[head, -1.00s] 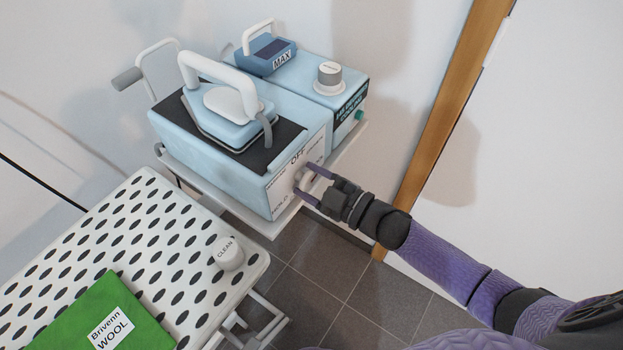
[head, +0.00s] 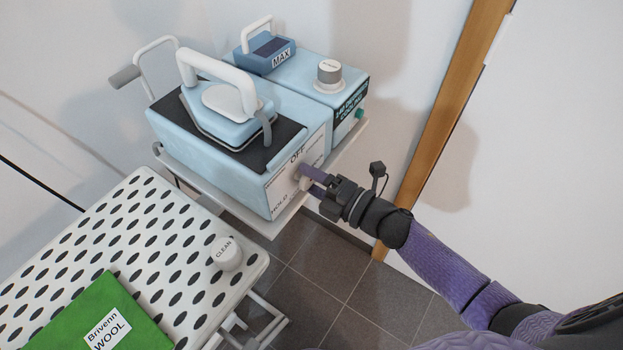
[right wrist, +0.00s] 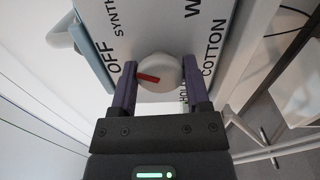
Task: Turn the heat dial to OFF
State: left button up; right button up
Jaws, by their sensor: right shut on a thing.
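The heat dial (right wrist: 160,72) is a round pale knob with a red pointer mark on the light-blue iron station (head: 235,165). In the right wrist view the mark points left, roughly toward the printed OFF (right wrist: 106,62). COTTON is printed on the opposite side. My right gripper (head: 313,180) is at the station's front face, its purple fingers on either side of the dial and shut on it, as the right wrist view (right wrist: 158,85) shows. In the head view the fingers hide most of the dial. My left gripper is not in view.
A light-blue iron (head: 225,115) rests on the station's dark top. Behind are a box with a knob (head: 329,75) and a blue MAX block (head: 267,55). A perforated ironing board (head: 130,240) holds a green cloth (head: 90,315) and a CLEAN knob (head: 226,253).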

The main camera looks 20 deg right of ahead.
jog(key=n+b, duration=0.1)
jog(key=n, duration=0.3)
jog(key=shift+f, duration=0.1)
jog(key=shift+n, duration=0.5)
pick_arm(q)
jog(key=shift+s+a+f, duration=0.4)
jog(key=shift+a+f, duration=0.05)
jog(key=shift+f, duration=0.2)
pick_arm(e)
jog(key=shift+n, duration=0.3)
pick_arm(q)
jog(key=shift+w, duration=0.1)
pick_arm(e)
jog(key=o, duration=1)
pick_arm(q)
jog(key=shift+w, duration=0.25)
pick_arm(e)
jog(key=shift+o, duration=1.1)
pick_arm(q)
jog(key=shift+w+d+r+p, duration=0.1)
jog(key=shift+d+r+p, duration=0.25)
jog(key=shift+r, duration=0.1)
pick_arm(e)
jog(key=v, duration=1)
